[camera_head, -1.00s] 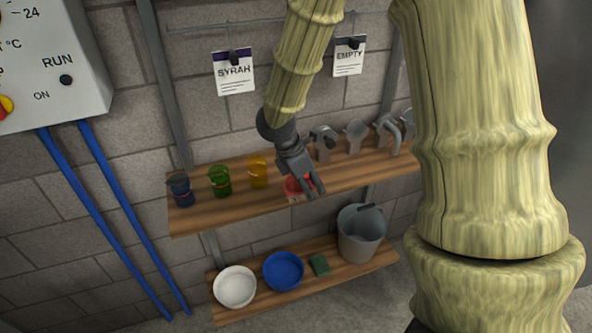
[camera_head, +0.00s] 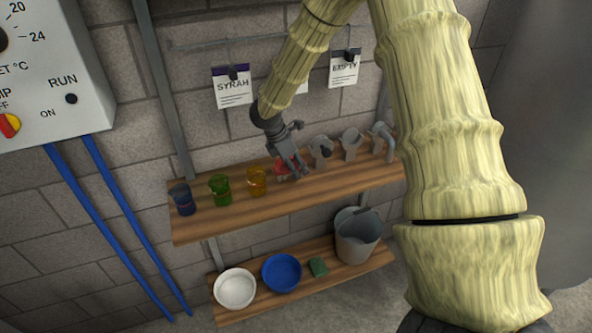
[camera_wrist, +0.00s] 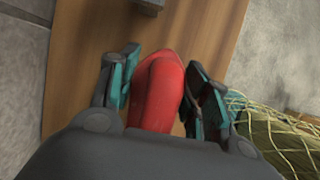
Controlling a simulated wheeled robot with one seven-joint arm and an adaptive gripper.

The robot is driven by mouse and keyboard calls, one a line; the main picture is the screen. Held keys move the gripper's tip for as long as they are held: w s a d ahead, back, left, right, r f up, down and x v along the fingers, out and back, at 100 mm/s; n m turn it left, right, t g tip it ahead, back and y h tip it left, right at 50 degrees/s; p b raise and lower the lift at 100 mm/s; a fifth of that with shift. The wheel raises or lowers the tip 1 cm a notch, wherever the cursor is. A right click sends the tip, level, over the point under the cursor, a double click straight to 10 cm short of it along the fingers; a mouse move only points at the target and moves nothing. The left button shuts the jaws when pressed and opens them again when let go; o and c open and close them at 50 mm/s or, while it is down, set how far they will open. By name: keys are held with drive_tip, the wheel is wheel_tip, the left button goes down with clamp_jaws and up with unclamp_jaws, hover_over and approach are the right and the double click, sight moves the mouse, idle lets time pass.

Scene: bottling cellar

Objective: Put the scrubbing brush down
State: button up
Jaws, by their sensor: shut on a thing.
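My gripper (camera_head: 293,174) is over the upper wooden shelf, between the amber cup and the grey metal fittings. It is shut on a red thing, which I take to be the scrubbing brush (camera_head: 281,168); in the wrist view its smooth, rounded red body (camera_wrist: 160,88) lies between the two fingers (camera_wrist: 162,88). The fingers hide part of the brush in the head view, and its bristles do not show clearly. The wooden shelf board (camera_wrist: 205,30) shows behind it. I cannot tell whether the brush touches the shelf (camera_head: 300,196).
On the upper shelf stand a blue cup (camera_head: 183,199), a green cup (camera_head: 220,190), an amber cup (camera_head: 257,181) and several grey fittings (camera_head: 350,145). The lower shelf holds a white bowl (camera_head: 235,288), blue bowl (camera_head: 283,272), green sponge (camera_head: 318,267) and grey bucket (camera_head: 356,236).

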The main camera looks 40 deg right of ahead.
drive_tip(key=shift+f+p, duration=0.5)
drive_tip(key=shift+f, duration=1)
drive_tip(key=shift+f, duration=0.15)
drive_tip(key=o, duration=1)
drive_tip(key=b+v, duration=0.3)
drive_tip(key=v, duration=0.9)
